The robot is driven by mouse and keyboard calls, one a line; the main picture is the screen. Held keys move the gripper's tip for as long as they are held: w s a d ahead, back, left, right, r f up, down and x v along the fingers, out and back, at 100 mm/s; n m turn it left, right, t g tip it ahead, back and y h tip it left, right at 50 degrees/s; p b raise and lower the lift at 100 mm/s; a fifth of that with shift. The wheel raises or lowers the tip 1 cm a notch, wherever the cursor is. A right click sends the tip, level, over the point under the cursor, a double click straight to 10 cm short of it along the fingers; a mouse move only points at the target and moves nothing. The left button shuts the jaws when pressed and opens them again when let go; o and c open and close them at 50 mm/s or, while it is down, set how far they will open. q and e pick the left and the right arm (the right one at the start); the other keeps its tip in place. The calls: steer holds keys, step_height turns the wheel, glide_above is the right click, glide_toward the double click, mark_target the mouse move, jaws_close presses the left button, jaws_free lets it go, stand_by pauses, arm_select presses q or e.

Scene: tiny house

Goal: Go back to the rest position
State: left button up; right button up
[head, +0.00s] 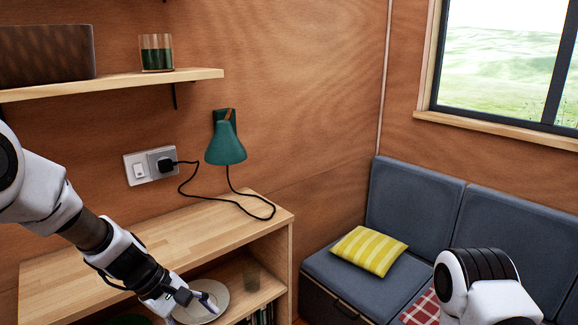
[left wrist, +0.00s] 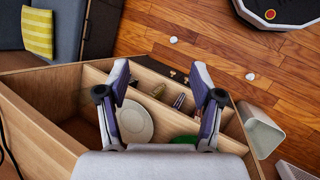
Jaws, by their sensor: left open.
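My left gripper (head: 199,302) reaches in from the left over the front of the wooden cabinet (head: 180,236) in the head view. In the left wrist view the left gripper (left wrist: 160,82) has its two fingers spread apart with nothing between them. My right gripper is not in the head view; only a white and black part of my right arm shows at the lower right. A pale plate (head: 205,300) lies in the cabinet's open shelf, partly hidden behind the left gripper. The plate also shows in the left wrist view (left wrist: 136,123).
A green wall lamp (head: 226,146) and its cord hang above the cabinet top. A wall shelf (head: 120,84) is above, holding a green glass (head: 156,54). A grey sofa (head: 345,285) with a yellow striped cushion (head: 369,250) stands right. The cabinet top is mostly clear.

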arm_select(q)
step_height(320, 180, down, 8)
steer(key=s+g, duration=0.2)
steer(key=s+a+f+m+g+y, duration=0.1)
steer(key=s+a+f+m+y, duration=0.15)
steer(key=s+f, duration=0.55)
steer(key=s+a+f+m+y, duration=0.2)
steer(key=s+a+f+m, duration=0.15)
steer(key=s, duration=0.85)
steer(key=s+a+f+m+g+y, duration=0.1)
steer(key=s+a+f+m+y, duration=0.15)
steer(key=s+f, duration=0.6)
steer(key=w+t, duration=0.1)
steer(key=w+d+r+m+t, duration=0.1)
steer(key=w+m+t, duration=0.1)
steer(key=w, duration=0.1)
steer(key=shift+d+r+h, duration=0.25)
steer(key=shift+d+h, duration=0.05)
steer(key=shift+s, duration=0.1)
